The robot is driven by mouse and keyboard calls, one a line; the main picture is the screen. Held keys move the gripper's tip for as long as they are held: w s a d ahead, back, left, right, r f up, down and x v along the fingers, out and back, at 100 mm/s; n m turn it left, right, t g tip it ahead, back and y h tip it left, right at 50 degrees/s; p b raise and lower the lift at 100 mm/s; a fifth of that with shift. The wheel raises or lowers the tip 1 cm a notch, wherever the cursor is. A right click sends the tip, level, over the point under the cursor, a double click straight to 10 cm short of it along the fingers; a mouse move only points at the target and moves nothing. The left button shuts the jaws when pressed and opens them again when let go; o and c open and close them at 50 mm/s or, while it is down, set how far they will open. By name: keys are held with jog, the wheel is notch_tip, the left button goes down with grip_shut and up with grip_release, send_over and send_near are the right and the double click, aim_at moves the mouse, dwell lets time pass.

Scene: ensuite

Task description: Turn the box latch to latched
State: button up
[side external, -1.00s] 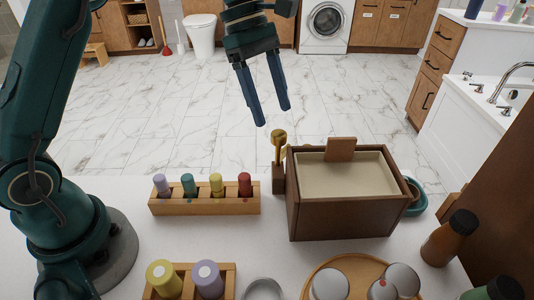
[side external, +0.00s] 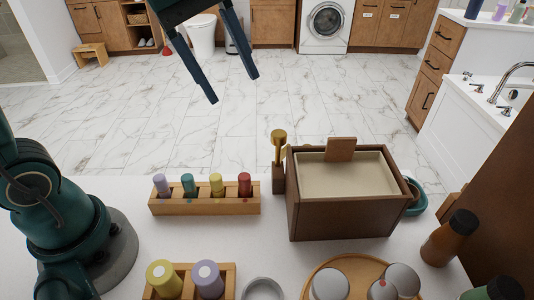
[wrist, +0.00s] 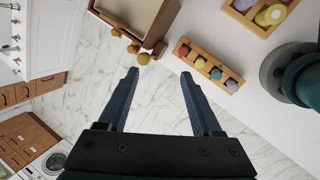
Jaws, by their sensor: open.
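A dark brown box (side external: 335,218) with a cream top (side external: 345,176) stands on the white counter at centre right in the side view. A small brown wooden tab (side external: 340,149) stands up at the top's far edge. It may be the latch, but I cannot tell its setting for sure. My gripper (side external: 234,90) is open and empty, high above and to the left of the box, apart from everything. In the wrist view my gripper (wrist: 158,75) has its fingers spread, with the box (wrist: 155,22) partly cut off at the top edge.
A brass-headed item in a brown holder (side external: 278,160) stands just left of the box. A wooden rack (side external: 205,204) holds several coloured bottles. A second rack (side external: 187,283), a round wooden tray (side external: 318,271) with jars and an amber bottle (side external: 449,238) stand nearer.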

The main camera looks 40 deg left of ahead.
jog(key=s+a+f+m+t+y, duration=0.2)
jog(key=s+f+m, duration=0.5)
jog(key=m, duration=0.8)
jog(key=shift+s+a+m, duration=0.3)
jog(key=shift+s+a, duration=0.1)
jog(key=shift+s, duration=1.4)
